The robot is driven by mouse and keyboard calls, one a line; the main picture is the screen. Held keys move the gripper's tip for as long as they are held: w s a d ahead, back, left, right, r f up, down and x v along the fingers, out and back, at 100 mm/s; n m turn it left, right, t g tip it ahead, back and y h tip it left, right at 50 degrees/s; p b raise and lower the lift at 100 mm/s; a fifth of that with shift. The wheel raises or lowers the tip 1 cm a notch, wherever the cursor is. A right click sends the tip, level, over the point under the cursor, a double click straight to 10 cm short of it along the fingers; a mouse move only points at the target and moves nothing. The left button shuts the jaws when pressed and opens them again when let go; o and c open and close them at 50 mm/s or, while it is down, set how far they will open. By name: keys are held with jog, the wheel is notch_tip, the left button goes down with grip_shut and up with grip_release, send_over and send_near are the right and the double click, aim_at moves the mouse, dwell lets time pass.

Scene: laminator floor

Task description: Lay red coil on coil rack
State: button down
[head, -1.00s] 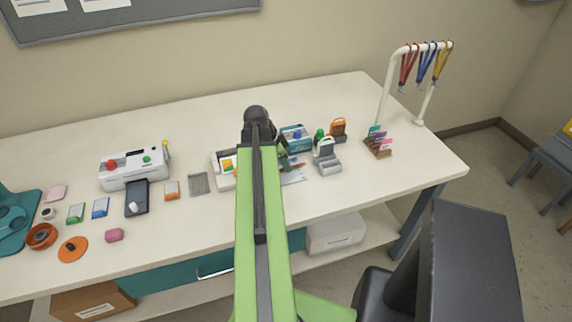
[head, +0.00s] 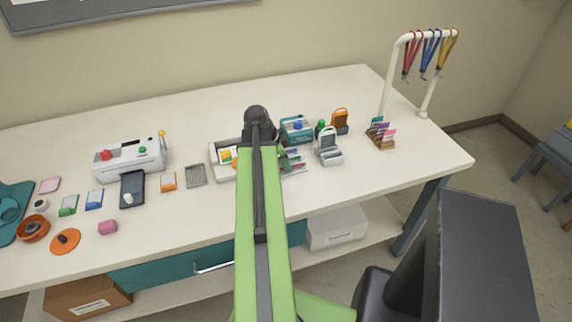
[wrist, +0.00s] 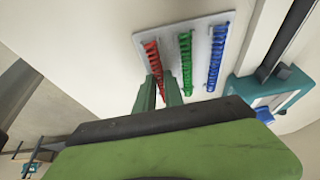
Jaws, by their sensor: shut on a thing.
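In the wrist view the red coil (wrist: 153,58) lies on a pale board beside a green coil (wrist: 186,62) and a blue coil (wrist: 217,58). The pale board (wrist: 202,40) looks like the coil rack, but I cannot be sure. My gripper (wrist: 160,88) is shut on the near end of the red coil, its two green fingers on either side of it. I cannot tell whether the coil touches the board. In the head view my arm hides part of this spot; some coils (head: 292,162) show just right of it.
A teal box (head: 297,130) stands behind the coils; it also shows in the wrist view (wrist: 268,88). A white tray (head: 222,172) is left of my arm. A grey holder (head: 328,152), a card stand (head: 380,135) and a lanyard rack (head: 391,80) stand to the right. The front table strip is clear.

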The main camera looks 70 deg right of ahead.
jog(key=c, duration=1.4)
grip_release()
jog(key=shift+o, duration=0.2)
jog(key=p+v, duration=1.6)
jog(key=v, duration=0.1)
jog(key=shift+r, duration=0.25)
